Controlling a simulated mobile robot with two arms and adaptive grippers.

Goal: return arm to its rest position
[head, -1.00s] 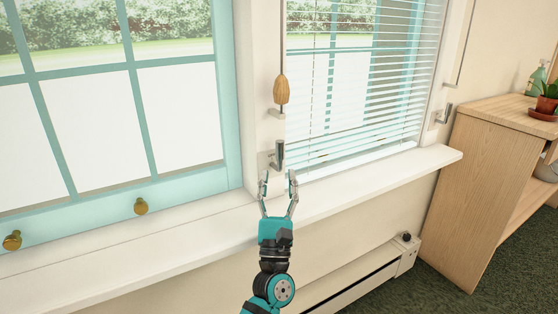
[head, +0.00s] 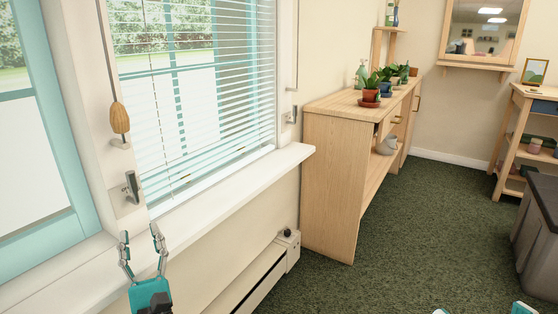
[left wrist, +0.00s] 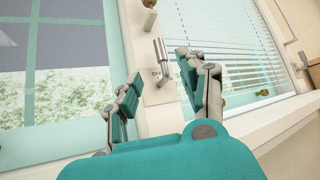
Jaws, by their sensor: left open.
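My left gripper (head: 139,232) is at the lower left of the head view, with its two fingers spread and nothing between them. It is just below the metal window latch (head: 131,187) on the white frame, apart from it in the picture. In the left wrist view the open fingers (left wrist: 158,72) frame the same latch (left wrist: 161,50), which lies beyond them. Most of my left arm is out of the head view. Small teal parts, likely of my right arm, show at the bottom right edge; no right gripper fingers are visible.
The white window sill (head: 240,185) runs close by the left gripper. A wooden pull (head: 120,118) hangs above the latch. Beyond are a baseboard heater (head: 262,275), a wooden cabinet (head: 335,185) with potted plants, and a dark grey bin (head: 535,235). Green carpet (head: 400,245) between them is clear.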

